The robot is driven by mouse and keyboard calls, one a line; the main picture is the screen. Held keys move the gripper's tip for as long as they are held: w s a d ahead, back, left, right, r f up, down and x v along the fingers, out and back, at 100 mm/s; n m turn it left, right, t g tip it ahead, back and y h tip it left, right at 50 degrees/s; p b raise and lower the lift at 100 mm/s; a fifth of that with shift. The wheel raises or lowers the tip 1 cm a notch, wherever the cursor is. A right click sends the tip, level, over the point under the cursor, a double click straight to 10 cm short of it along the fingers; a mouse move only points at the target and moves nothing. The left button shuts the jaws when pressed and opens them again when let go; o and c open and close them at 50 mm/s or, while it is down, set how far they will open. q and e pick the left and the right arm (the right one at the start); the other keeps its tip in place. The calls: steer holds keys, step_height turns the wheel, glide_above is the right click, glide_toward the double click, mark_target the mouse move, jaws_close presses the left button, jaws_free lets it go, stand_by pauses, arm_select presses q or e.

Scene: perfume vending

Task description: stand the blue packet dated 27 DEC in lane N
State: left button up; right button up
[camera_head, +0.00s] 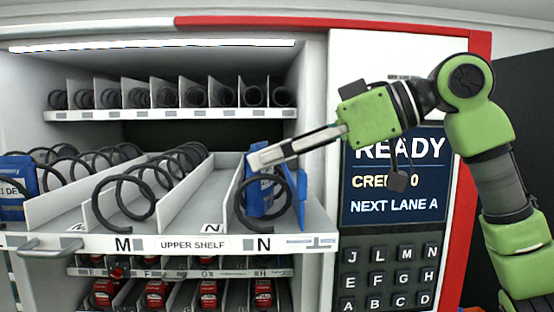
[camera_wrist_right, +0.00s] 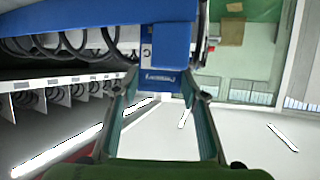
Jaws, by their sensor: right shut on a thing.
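A blue packet (camera_head: 257,198) stands at the front of lane N, at the black coil (camera_head: 243,213) above the N label. Its date cannot be read. My right gripper (camera_head: 262,158) comes in from the right and is shut on the top of this packet. In the right wrist view the blue packet (camera_wrist_right: 165,45) sits between the two fingers of my right gripper (camera_wrist_right: 160,82). The coil covers part of the packet, so I cannot tell whether it rests on the lane floor. My left gripper is not in view.
Another blue packet (camera_head: 13,188) stands at the far left of the pulled-out shelf. Lane M holds an empty coil (camera_head: 123,205). White dividers (camera_head: 200,190) separate the lanes. A keypad and screen panel (camera_head: 395,190) stands to the right. Red items (camera_head: 155,295) fill the lower shelf.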

steer(key=shift+f, duration=0.5)
steer(key=shift+d+f, duration=0.15)
steer(key=shift+d, duration=0.3)
steer(key=shift+f, duration=0.2)
steer(key=o, duration=1.1)
steer(key=shift+a, duration=0.25)
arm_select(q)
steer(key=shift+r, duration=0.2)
arm_select(e)
steer(key=shift+o, duration=0.2)
steer(key=shift+d, duration=0.1)
